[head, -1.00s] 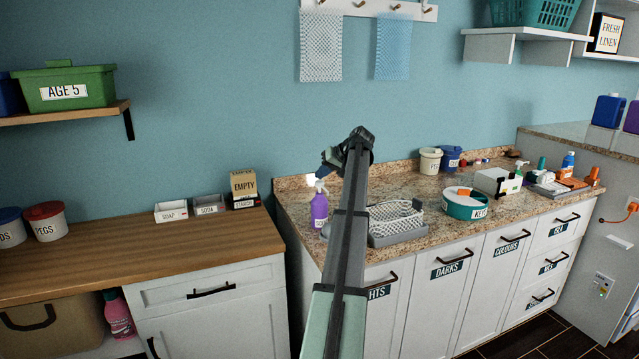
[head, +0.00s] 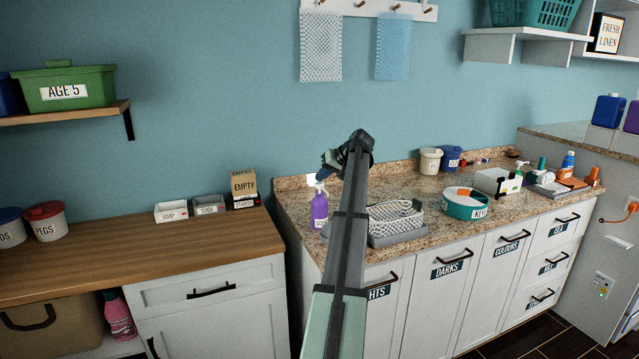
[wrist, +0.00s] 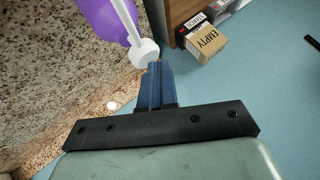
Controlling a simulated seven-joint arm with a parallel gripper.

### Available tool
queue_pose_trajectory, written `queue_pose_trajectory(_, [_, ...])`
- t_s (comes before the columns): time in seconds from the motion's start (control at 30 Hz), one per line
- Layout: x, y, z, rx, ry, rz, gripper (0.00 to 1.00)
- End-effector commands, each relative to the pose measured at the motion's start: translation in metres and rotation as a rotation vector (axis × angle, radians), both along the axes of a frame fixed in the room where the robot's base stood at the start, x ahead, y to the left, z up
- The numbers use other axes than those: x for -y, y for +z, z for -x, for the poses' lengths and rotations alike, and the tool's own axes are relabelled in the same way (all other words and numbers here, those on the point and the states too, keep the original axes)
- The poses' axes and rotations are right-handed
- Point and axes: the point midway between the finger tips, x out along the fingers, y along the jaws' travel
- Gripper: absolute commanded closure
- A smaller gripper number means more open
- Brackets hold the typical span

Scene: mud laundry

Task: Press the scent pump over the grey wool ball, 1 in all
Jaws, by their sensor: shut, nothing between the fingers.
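The scent pump is a purple bottle (head: 319,208) with a white pump top, standing upright at the left end of the granite counter. In the wrist view the purple bottle (wrist: 98,18) is at the top, with its white pump head (wrist: 144,52) just beyond my fingertips. My gripper (wrist: 158,66) is shut and empty, its blue fingers together. In the head view my gripper (head: 328,163) is above and beside the pump. I cannot tell whether the fingertips touch it. I cannot make out the grey wool ball; my arm hides part of the counter beside the bottle.
A white mesh basket (head: 395,216) on a grey tray stands right of my arm. A teal round tub (head: 462,208) and white box (head: 493,182) are farther right. Left, across a gap, the wooden counter (head: 130,255) holds small trays and the EMPTY box (head: 243,184).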

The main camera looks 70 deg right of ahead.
Motion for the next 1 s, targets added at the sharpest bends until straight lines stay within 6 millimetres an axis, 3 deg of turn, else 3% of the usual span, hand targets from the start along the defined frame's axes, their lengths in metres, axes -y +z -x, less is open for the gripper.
queue_pose_trajectory(1.0, [-0.0008, -0.01, 0.0002, -0.003, 0.002, -0.002, 1.0])
